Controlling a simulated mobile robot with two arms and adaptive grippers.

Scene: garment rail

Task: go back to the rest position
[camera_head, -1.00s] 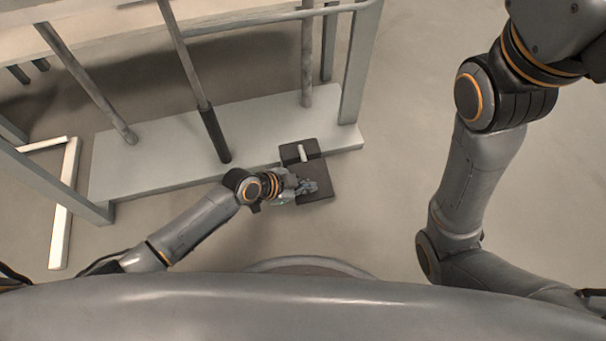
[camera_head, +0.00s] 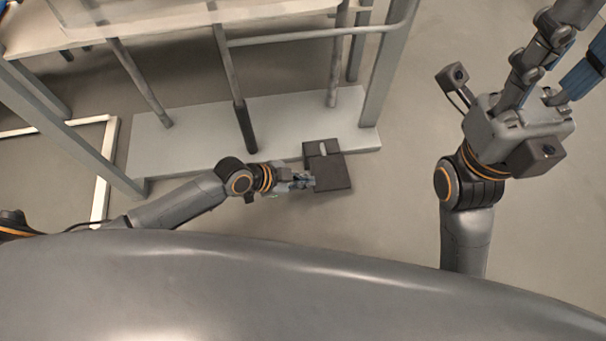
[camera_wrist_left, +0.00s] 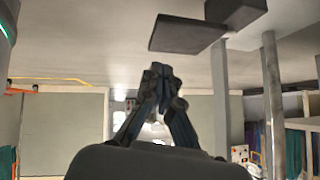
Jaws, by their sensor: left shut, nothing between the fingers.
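My left gripper (camera_head: 308,181) is shut and empty, low over the floor beside a dark flat plate with a raised block (camera_head: 333,173). In the left wrist view its fingers (camera_wrist_left: 161,76) meet at the tips, with the dark plate (camera_wrist_left: 186,34) above them in the picture. In the head view the fingertips are next to the plate's left edge; I cannot tell if they touch it. My right gripper (camera_head: 550,60) is raised at the upper right. Its fingertips are partly cut off by the picture edge, and something blue shows beside them.
The garment rail's pale base (camera_head: 200,135) lies just beyond my left gripper, with grey posts (camera_head: 235,90) rising from it. A light shelf or tabletop (camera_head: 130,20) is at the top. The floor (camera_head: 400,190) between the dark plate and my right arm is clear.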

